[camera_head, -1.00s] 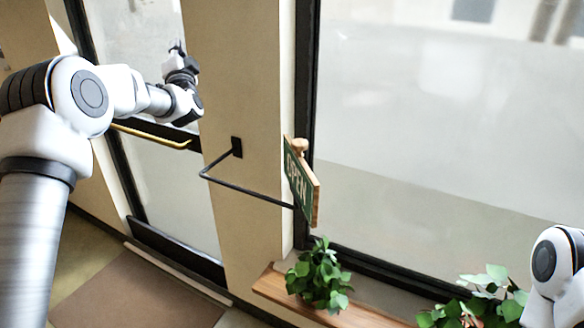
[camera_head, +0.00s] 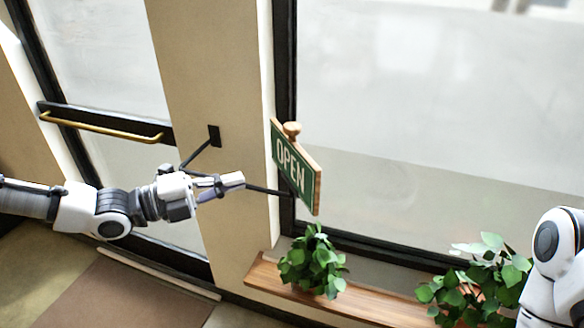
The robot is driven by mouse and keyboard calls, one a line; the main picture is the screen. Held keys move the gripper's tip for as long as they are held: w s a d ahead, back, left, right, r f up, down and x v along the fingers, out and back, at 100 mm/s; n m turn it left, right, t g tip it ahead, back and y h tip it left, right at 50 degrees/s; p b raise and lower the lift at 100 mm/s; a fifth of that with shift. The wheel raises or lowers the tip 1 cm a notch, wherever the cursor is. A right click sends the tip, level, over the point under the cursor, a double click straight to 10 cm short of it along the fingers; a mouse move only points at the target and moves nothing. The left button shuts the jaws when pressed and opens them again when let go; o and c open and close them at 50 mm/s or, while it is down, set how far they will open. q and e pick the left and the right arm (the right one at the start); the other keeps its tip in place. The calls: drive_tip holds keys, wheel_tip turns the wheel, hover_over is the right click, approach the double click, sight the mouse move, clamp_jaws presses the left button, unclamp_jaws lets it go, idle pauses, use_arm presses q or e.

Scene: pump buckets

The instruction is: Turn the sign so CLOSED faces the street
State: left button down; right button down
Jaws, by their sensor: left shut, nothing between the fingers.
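The sign (camera_head: 294,168) is a green board with a wooden edge and a round wooden knob (camera_head: 291,129) on top. Its OPEN face is turned toward me and it stands at an angle to the window. It is at the end of a black wall bracket (camera_head: 267,190). My left gripper (camera_head: 238,180) is shut and empty, just left of the sign, and overlaps the bracket's bar in the picture. I cannot tell whether it touches the bar. The sign's other face is hidden. My right arm shows at the lower right edge, with its gripper out of view.
A wooden sill (camera_head: 357,303) below the window holds a leafy plant (camera_head: 312,262) under the sign and another plant (camera_head: 482,284) at the right. A door with a brass push bar (camera_head: 100,126) stands at the left. The large window (camera_head: 440,110) is behind the sign.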

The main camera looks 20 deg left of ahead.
sight(303, 164)
use_arm(q)
drive_tip(key=p+x, duration=0.3)
drive_tip(key=x, duration=0.8)
drive_tip(key=shift+w+a, duration=0.15)
drive_tip(key=shift+w+d+f, duration=0.1)
drive_tip(key=shift+w+d, duration=0.35)
drive_tip(key=shift+d, duration=0.05)
drive_tip(key=shift+a, duration=0.15)
